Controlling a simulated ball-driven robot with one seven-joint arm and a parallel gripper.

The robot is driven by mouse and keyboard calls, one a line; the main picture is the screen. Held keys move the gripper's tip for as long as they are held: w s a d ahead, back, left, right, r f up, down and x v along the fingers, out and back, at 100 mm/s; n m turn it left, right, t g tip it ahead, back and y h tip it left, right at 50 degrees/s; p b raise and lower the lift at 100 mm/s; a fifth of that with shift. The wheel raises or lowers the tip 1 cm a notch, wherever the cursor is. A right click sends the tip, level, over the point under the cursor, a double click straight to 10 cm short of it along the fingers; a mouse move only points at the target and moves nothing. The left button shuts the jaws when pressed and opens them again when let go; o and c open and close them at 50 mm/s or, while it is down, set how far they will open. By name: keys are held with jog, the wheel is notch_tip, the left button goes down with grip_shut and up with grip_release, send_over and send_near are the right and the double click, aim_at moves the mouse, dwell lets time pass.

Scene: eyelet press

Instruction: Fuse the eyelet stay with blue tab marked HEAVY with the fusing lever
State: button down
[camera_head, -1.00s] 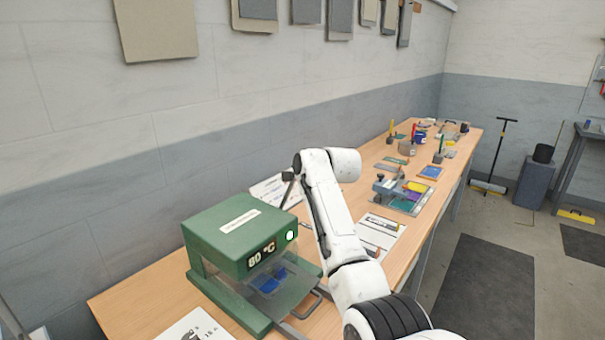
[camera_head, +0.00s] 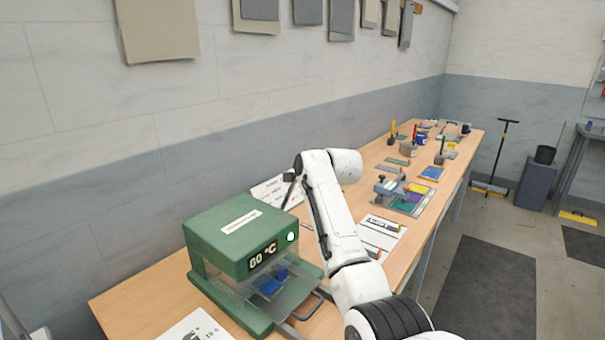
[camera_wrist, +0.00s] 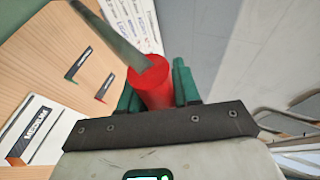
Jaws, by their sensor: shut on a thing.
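The green fusing press (camera_head: 235,232) stands at the near left of the bench in the head view. Its display reads 80 °C, with a lit round lamp beside it. Blue pieces (camera_head: 268,286) show under its clear front guard; any HEAVY marking is too small to read. In the wrist view, my gripper (camera_wrist: 155,88) has its green fingers shut on the red grip (camera_wrist: 153,80) of the fusing lever, with the grey lever bar (camera_wrist: 105,28) running to the upper left. In the head view, my white arm hides the grip and fingers.
In the wrist view, a white card marked MEDIUM (camera_wrist: 45,130) and two dark pieces with green and red tabs (camera_wrist: 88,80) lie on the wood. Sheets, a small fixture (camera_head: 405,190) and several pots stand farther along the bench.

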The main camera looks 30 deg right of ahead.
jog(key=shift+f, duration=0.1)
jog(key=c, duration=0.9)
grip_release()
jog(key=shift+s, duration=0.15)
jog(key=b+v, duration=0.2)
jog(key=v, duration=0.8)
jog(key=shift+s+r, duration=0.2)
jog(key=shift+r, duration=0.05)
jog(key=shift+c, duration=0.2)
